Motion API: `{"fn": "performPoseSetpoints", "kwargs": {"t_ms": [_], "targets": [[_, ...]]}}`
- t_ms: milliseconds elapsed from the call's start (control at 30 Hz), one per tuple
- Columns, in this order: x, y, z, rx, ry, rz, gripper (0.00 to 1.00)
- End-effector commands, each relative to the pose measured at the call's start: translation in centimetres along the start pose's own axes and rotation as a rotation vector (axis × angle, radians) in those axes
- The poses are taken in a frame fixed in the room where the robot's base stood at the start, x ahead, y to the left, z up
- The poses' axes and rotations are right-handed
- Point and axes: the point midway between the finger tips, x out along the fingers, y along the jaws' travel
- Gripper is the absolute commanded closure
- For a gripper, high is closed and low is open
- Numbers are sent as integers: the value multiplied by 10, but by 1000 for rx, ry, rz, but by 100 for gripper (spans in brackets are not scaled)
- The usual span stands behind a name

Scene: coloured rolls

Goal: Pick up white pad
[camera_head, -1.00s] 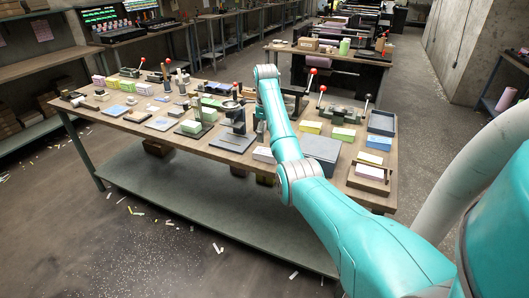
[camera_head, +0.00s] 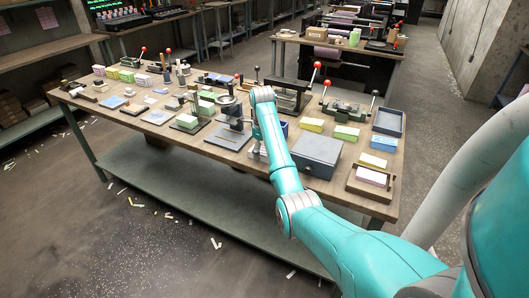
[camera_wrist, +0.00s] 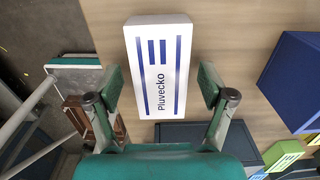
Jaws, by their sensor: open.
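The white pad (camera_wrist: 158,70) is a white block with blue stripes and the word "Pluvecko", lying on the wooden bench top in the wrist view. My gripper (camera_wrist: 160,84) is open above it, with one green-padded finger on each side and a gap to both sides of the pad. Whether the fingers reach down to its height cannot be told. In the head view my arm covers most of this spot, so the pad and the jaws are not clear there.
A blue box (camera_wrist: 290,82) stands right of the pad in the wrist view. In the head view a grey box (camera_head: 316,153) stands just right of my arm. A wooden tray (camera_head: 383,191) and a blue-grey bin (camera_head: 388,122) lie farther right. Machines with red-knobbed levers stand behind.

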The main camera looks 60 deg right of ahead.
Motion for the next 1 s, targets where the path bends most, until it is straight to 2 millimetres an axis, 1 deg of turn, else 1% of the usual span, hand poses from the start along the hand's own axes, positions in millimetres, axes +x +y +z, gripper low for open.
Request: {"fn": "performPoseSetpoints", "kwargs": {"t_ms": [200, 233, 267, 300, 367, 400, 500, 800, 1000], "targets": [[0, 1, 0, 0, -1, -1, 19], [0, 1, 0, 0, 0, -1, 21], [0, 1, 0, 0, 0, -1, 29], [0, 1, 0, 0, 0, 0, 39], [0, 1, 0, 0, 0, 0, 54], [0, 1, 0, 0, 0, 0, 64], [0, 0, 0, 0, 0, 0, 87], [-1, 0, 0, 0, -1, -1, 87], [-9, -7, 2, -2, -2, -2, 87]]}}
